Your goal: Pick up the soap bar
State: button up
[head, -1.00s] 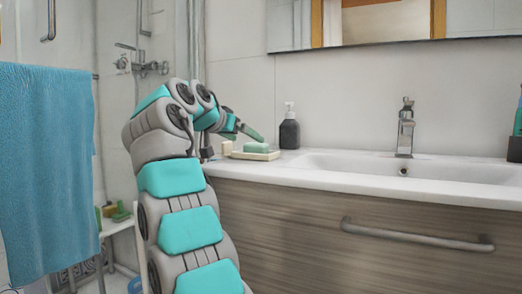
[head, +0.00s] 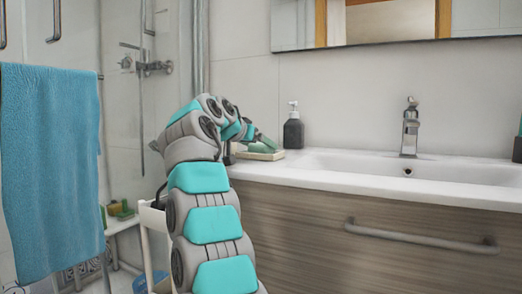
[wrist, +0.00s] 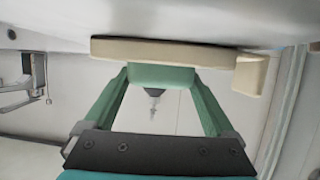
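The soap bar (wrist: 160,76) is green and rests on a beige soap dish (wrist: 200,53); the wrist view is upside down. In the head view the dish (head: 267,156) sits at the left end of the counter, and my gripper largely covers the soap. My gripper (wrist: 160,78) is open, with its green fingertips on either side of the soap bar. The fingers are very close to its sides; I cannot tell whether they touch it. In the head view my gripper (head: 262,142) reaches over the dish.
A cream block (wrist: 250,75) stands beside the dish. A dark pump bottle (head: 293,131) stands just behind the dish. The sink (head: 400,168) and faucet (head: 410,128) are to the right. A blue towel (head: 52,165) hangs at left. A drawer handle (head: 420,237) juts from the cabinet.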

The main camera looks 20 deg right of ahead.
jog(key=c, duration=0.8)
jog(key=shift+r, duration=0.15)
